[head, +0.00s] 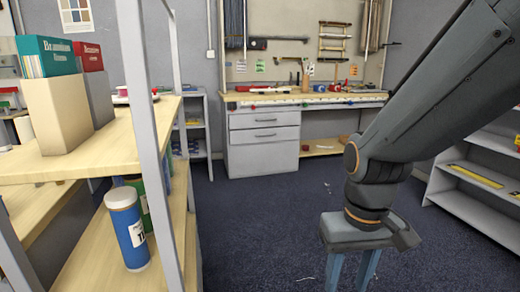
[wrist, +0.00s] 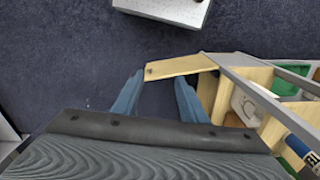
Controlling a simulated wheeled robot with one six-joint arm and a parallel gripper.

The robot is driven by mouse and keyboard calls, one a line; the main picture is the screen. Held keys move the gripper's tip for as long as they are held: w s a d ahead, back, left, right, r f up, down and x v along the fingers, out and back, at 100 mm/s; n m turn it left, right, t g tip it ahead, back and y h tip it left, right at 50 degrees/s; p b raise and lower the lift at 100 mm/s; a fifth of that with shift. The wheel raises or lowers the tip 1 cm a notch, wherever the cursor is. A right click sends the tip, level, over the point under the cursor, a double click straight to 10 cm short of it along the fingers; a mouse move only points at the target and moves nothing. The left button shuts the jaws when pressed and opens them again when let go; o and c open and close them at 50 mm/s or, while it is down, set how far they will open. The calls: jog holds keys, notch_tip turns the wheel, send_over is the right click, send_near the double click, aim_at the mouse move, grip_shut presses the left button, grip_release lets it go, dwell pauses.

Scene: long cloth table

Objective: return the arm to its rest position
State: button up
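My gripper (head: 351,280) hangs fingers-down at the end of my arm, over the blue carpet to the right of the near shelf unit. Its two blue fingers are apart, and I see nothing held between them. The fingertips are cut off by the bottom edge of the head view. In the wrist view my gripper (wrist: 159,80) also shows its fingers spread, with dark carpet and the end of a wooden board between and beyond them.
The near shelf unit (head: 98,148) with metal posts stands at left, holding file boxes (head: 68,110) and a blue canister (head: 127,228). A workbench (head: 264,140) with tools is at the back. A grey shelf rack (head: 475,190) stands at right. Open carpet (head: 265,225) lies between.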

notch_tip(320, 180, up, 7)
jog(key=s+d+m+p, duration=0.1)
jog(key=s+d+p, duration=0.1)
jog(key=p, duration=1)
jog(key=shift+d, duration=0.45)
dwell(0.6)
